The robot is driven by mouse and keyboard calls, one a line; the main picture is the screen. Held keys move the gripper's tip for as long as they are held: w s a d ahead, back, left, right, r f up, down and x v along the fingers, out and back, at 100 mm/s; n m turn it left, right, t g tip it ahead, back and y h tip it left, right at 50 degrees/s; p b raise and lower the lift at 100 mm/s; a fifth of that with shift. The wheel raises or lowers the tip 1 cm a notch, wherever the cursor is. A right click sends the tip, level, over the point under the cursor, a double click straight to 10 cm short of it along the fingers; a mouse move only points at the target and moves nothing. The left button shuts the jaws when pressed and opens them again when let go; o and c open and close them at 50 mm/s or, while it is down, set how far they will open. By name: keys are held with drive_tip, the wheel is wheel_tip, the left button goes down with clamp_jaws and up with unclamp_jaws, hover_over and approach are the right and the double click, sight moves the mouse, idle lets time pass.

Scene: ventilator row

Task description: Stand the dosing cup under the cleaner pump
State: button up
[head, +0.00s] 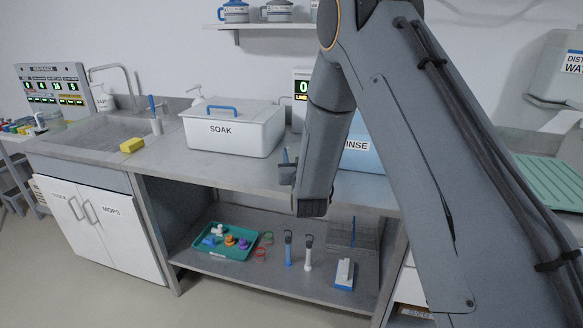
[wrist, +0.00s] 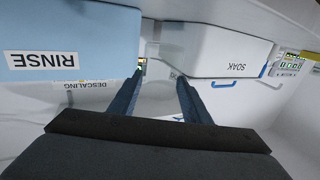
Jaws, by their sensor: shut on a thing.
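My gripper (head: 288,168) is above the front of the counter, before the soak box and partly hidden by my arm in the head view. In the wrist view its two dark fingers (wrist: 158,82) stand apart with a pale, faintly outlined thing between them, which I take to be the dosing cup. Its shape is hard to make out. A white pump bottle (head: 104,101) stands behind the sink and another white nozzle (head: 195,92) shows behind the counter's left part. I cannot read which is the cleaner pump.
The white soak box (head: 232,141) and blue rinse box (head: 364,158) stand on the counter. A green tray (head: 207,250) sits on the lower shelf. Counter before the soak box is clear.

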drive_tip(key=shift+f+p, duration=0.45)
drive_tip(key=shift+f, duration=1.9)
drive_tip(key=shift+f, duration=0.1)
drive_tip(key=shift+f, duration=0.1)
drive_tip(key=o, duration=1.1)
